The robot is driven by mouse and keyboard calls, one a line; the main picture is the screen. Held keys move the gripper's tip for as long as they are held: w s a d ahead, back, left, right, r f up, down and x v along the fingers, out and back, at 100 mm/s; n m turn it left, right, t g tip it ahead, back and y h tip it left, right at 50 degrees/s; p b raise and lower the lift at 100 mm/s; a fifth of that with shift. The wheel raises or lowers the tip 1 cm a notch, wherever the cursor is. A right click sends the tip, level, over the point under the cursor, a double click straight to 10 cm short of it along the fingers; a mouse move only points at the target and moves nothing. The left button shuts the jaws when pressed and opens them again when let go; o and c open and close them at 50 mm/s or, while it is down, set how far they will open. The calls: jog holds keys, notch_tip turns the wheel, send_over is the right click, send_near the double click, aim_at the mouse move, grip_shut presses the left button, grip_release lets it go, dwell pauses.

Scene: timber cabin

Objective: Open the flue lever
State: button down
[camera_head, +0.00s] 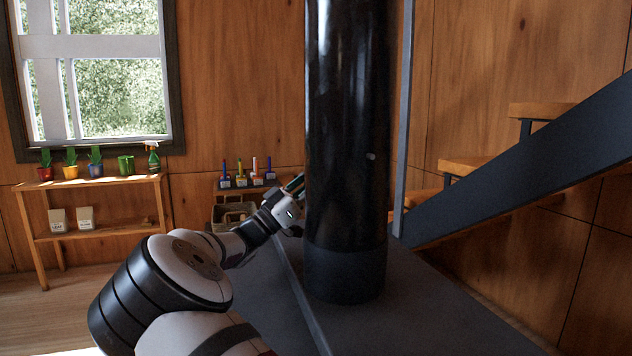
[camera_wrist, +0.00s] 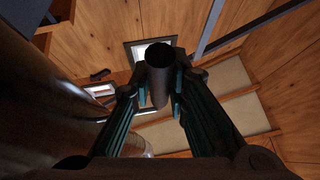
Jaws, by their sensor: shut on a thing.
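The black flue pipe (camera_head: 347,130) stands upright in the middle of the head view. It also fills the left side of the wrist view (camera_wrist: 40,100). The flue lever shows in the wrist view as a dark round bar (camera_wrist: 160,60), seen nearly end-on, between the two fingers. My gripper (camera_wrist: 160,92) is shut on this bar beside the pipe. In the head view my gripper (camera_head: 293,186) is at the pipe's left edge, and the pipe hides its tips and the lever. Where the lever joins the pipe cannot be made out.
The pipe stands on a dark flat top (camera_head: 430,310). A grey post (camera_head: 403,120) and a stair with a dark sloping beam (camera_head: 530,165) are on the right. A shelf with plant pots (camera_head: 95,183) and a rack of coloured tools (camera_head: 240,183) stand at the left and back.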

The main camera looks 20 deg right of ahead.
jog(key=shift+d, duration=0.15)
jog(key=c, duration=1.5)
grip_release()
jog(key=shift+c, duration=0.2)
jog(key=v, duration=0.7)
jog(key=shift+a, duration=0.2)
jog(key=shift+a+f, duration=0.15)
